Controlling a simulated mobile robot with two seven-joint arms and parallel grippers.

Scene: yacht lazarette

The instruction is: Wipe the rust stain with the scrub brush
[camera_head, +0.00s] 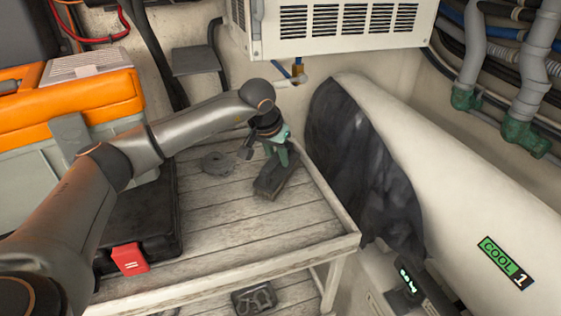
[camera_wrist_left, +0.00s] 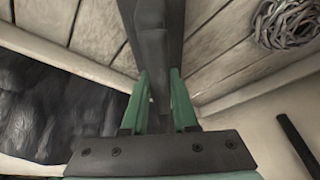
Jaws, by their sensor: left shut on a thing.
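My left gripper (camera_head: 283,152) is over the far right part of the slatted wooden bench (camera_head: 230,235). Its green fingers are shut on a dark grey, long object, which I take to be the scrub brush (camera_head: 274,180). The brush is at or just above the slats; I cannot tell if it touches them. In the left wrist view its dark handle (camera_wrist_left: 158,45) runs between the two green fingers (camera_wrist_left: 158,100). Its bristles are hidden. I cannot make out a rust stain on the slats. My right gripper is not in view.
A grey coil (camera_head: 217,163) lies left of the brush. A black case with a red latch (camera_head: 130,258) lies at the bench's left. A raised rim edges the bench. A white tank (camera_head: 450,190) with dark cloth stands right; a white vented box (camera_head: 335,25) hangs above.

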